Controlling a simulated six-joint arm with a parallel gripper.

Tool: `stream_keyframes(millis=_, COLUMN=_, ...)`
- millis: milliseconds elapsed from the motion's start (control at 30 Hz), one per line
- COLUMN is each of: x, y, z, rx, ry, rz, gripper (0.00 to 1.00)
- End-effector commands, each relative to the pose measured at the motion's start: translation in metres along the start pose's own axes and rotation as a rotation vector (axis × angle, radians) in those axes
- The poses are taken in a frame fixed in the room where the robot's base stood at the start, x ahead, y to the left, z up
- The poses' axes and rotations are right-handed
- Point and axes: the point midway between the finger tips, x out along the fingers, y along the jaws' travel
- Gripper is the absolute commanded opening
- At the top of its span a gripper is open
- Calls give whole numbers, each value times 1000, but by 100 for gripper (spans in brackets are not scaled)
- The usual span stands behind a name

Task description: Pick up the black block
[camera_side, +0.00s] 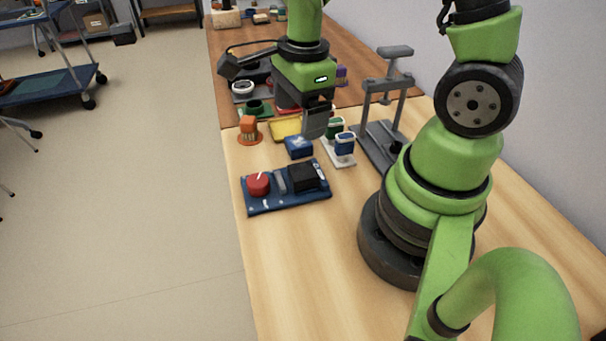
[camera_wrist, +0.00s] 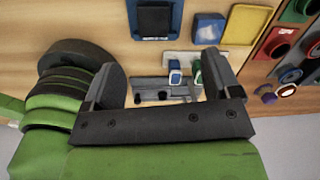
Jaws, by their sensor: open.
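The black block (camera_side: 303,177) sits at the right end of a dark blue board (camera_side: 288,201). A red round knob (camera_side: 258,184) and a grey bar (camera_side: 280,181) are on the same board. My gripper (camera_side: 316,121) is open and empty in the side view, behind the board and above the area by the yellow tray. In the wrist view, my gripper (camera_wrist: 162,68) has its two fingers spread wide apart, with the block beyond them.
A small blue block (camera_side: 299,147) lies behind the board, near a yellow tray (camera_side: 286,128). A white holder (camera_side: 340,158) carries a green and a blue piece. A grey press-like stand (camera_side: 388,85) rises to the right. An orange piece (camera_side: 248,128) is at the left edge. The front table is clear.

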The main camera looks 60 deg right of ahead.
Motion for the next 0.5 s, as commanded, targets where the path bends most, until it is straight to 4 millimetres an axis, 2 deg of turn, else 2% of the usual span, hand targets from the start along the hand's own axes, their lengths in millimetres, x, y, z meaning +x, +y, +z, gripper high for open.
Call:
stream_keyframes(millis=33, x=11, y=1, z=-3, rx=71, ry=18, rz=26, gripper=83)
stream_keyframes(millis=200, x=29, y=2, z=-6, rx=202, ry=42, rz=54, gripper=83)
stream_keyframes(millis=500, x=66, y=5, z=-8, rx=213, ry=45, rz=57, gripper=83)
